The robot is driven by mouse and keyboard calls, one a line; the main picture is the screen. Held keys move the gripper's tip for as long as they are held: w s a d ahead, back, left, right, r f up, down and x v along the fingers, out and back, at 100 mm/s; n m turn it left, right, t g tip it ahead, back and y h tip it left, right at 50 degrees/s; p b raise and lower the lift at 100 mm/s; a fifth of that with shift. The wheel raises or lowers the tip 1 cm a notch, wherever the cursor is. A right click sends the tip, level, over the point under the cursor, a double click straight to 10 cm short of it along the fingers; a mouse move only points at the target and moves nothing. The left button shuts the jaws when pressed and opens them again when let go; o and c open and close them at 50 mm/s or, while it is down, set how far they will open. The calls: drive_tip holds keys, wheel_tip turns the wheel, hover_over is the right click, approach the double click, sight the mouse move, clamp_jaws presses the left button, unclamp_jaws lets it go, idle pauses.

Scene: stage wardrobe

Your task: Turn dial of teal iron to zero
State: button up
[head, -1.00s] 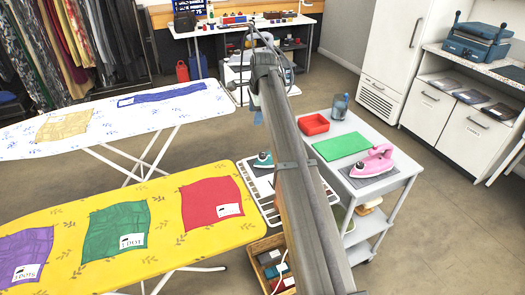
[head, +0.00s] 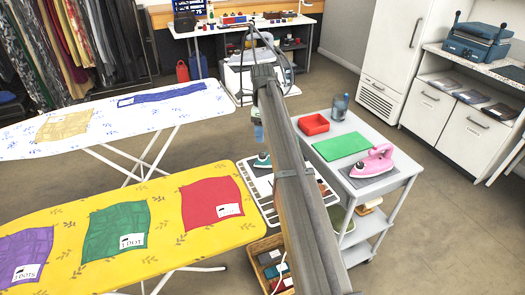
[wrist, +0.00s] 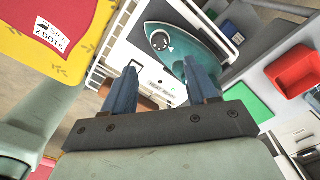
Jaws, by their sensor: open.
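The teal iron (head: 263,160) sits on a white rack beside the yellow ironing board, partly hidden behind my arm in the head view. In the wrist view the iron (wrist: 205,52) lies just beyond my fingertips, with its round black dial (wrist: 160,41) and a white pointer mark on top. The mark seems to point to the lower right; the scale is too small to read. My gripper (wrist: 163,74) is open and empty, its two blue fingers apart, with the dial ahead of the gap. In the head view the gripper (head: 258,132) hangs above the iron.
A grey cart to the right holds a red tray (head: 313,124), a green mat (head: 341,147) and a pink iron (head: 375,161). The yellow ironing board (head: 165,237) with labelled cloths is at left. A wooden crate (head: 262,247) stands below the rack.

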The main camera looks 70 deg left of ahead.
sight(263, 154)
wheel_tip(263, 154, down, 9)
drive_tip(key=shift+f, duration=0.1)
idle(0.3)
drive_tip(key=c, duration=1.1)
